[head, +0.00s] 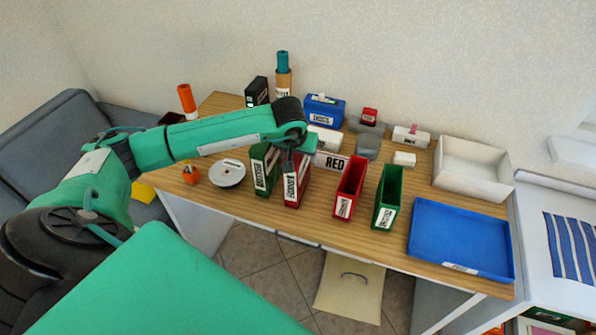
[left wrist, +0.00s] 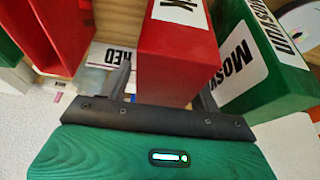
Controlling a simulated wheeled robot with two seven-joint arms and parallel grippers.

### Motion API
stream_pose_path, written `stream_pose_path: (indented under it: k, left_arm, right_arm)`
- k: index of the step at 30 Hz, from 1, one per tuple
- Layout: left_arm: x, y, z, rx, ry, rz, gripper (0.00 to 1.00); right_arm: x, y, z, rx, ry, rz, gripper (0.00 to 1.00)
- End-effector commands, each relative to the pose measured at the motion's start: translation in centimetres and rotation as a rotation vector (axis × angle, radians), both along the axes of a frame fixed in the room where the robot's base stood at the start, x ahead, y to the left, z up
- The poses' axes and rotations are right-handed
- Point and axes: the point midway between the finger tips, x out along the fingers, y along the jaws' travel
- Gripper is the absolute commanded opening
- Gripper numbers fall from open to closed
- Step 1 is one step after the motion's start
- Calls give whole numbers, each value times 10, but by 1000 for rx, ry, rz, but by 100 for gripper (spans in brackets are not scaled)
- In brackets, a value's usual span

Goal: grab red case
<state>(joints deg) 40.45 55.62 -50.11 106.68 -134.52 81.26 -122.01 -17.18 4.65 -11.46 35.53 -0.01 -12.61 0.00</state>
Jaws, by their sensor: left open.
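A dark red case (head: 297,186) with a white label stands upright on the wooden table, beside a green case (head: 265,168). My left gripper (head: 291,158) is over the red case, partly hidden by its own arm. In the left wrist view, the red case (left wrist: 178,62) fills the space between the open fingers of my left gripper (left wrist: 165,88), one finger on each side. I cannot tell whether the fingers touch it. The green case (left wrist: 262,65) is close to the right finger. My right gripper is not in view.
An open red holder (head: 350,187) and an open green holder (head: 388,197) stand to the right, then a blue tray (head: 462,238) and a white bin (head: 474,167). A disc spindle (head: 227,173) sits to the left. A sign reading RED (head: 331,161) is behind.

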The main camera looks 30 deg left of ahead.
Motion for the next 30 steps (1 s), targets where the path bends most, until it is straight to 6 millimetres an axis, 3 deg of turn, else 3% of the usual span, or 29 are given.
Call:
stream_pose_path:
  k: [12, 21, 30]
  left_arm:
    - [0, 0, -1, 0, 0, 0, 62]
    - [0, 0, -1, 0, 0, 0, 3]
    - [0, 0, 0, 0, -1, 0, 0]
  right_arm:
    - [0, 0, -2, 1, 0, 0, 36]
    - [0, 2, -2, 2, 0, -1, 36]
    - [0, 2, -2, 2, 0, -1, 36]
